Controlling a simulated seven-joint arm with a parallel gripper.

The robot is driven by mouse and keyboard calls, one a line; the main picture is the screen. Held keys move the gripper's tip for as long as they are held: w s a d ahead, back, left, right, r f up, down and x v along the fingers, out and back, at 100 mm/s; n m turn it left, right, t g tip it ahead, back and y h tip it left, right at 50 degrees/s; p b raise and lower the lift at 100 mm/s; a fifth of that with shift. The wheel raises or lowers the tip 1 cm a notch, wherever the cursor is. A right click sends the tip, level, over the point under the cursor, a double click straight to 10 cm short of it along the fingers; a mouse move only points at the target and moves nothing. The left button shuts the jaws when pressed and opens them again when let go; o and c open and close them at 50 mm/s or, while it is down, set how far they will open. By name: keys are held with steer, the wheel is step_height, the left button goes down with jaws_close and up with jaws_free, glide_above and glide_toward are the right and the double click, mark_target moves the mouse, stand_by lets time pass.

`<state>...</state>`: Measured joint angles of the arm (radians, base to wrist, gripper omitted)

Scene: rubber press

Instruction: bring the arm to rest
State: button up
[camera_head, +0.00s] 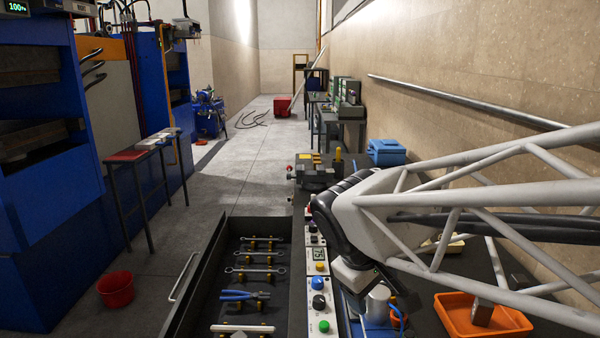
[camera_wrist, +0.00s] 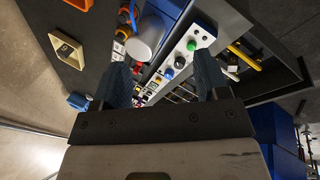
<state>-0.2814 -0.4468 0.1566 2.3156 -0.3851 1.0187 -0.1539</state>
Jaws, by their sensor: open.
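My arm (camera_head: 480,205), a white truss with a dark wrist joint, reaches in from the right in the head view. My gripper (camera_wrist: 162,66) shows in the wrist view with two dark blue fingers spread apart and nothing between them. It is over the bench, near the control panel (camera_head: 321,290) and a grey cylinder (camera_head: 377,303). The panel also shows beyond the fingers in the wrist view (camera_wrist: 182,55). In the head view the fingertips are hard to make out behind the wrist.
An open drawer (camera_head: 196,304) with wrenches and blue-handled pliers is left of the panel. An orange tray (camera_head: 455,322) holding a grey block lies right. A vise-like device (camera_head: 316,172) and blue box (camera_head: 386,152) stand farther back. A wall with a rail (camera_head: 450,98) runs along the right.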

steer(key=shift+s+d+r+m+t+y, duration=0.8)
steer(key=shift+s+d+r+m, duration=0.9)
steer(key=shift+s, duration=1.5)
steer(key=shift+s+d+r+m+t+y, duration=0.8)
steer(key=shift+s+d+r+m, duration=0.85)
steer(key=shift+s, duration=1.5)
step_height(320, 180, down, 10)
steer(key=w+g, duration=0.1)
steer(key=g, duration=0.2)
steer(key=shift+w+a+m, duration=0.2)
steer(key=shift+m, duration=0.15)
steer(key=shift+r, duration=0.1)
